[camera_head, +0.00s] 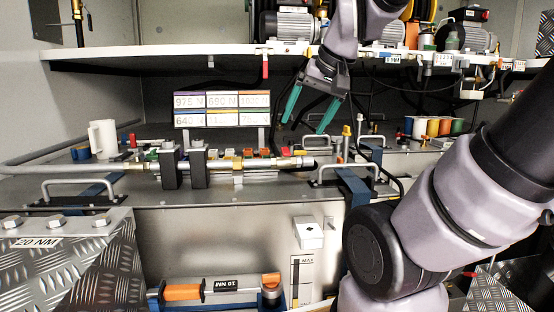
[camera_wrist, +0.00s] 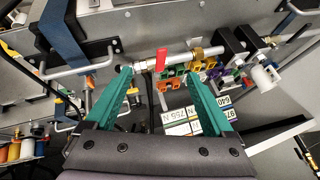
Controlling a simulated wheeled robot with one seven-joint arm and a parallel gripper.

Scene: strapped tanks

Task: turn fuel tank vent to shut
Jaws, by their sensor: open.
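My gripper (camera_head: 303,126) is open, its two green fingers pointing down above the tank top, to the right of the label board. In the wrist view, the gripper (camera_wrist: 157,75) is open and empty. A red lever (camera_wrist: 161,60) shows between its fingertips in the picture, beside a silver pipe with brass fittings (camera_wrist: 185,55). I cannot tell how far the lever is from the fingers. The grey tank (camera_head: 230,225) has the pipe assembly (camera_head: 240,165) along its top. A yellow-topped fitting (camera_head: 346,131) stands right of the gripper. No label marks which part is the vent.
A white shelf (camera_head: 160,56) with motors runs above, close to my arm. Metal handles (camera_head: 345,168) and a blue strap (camera_head: 357,190) stand on the tank. Label cards (camera_head: 222,108) are behind, a white mug (camera_head: 103,138) left, coloured cups (camera_head: 432,127) right.

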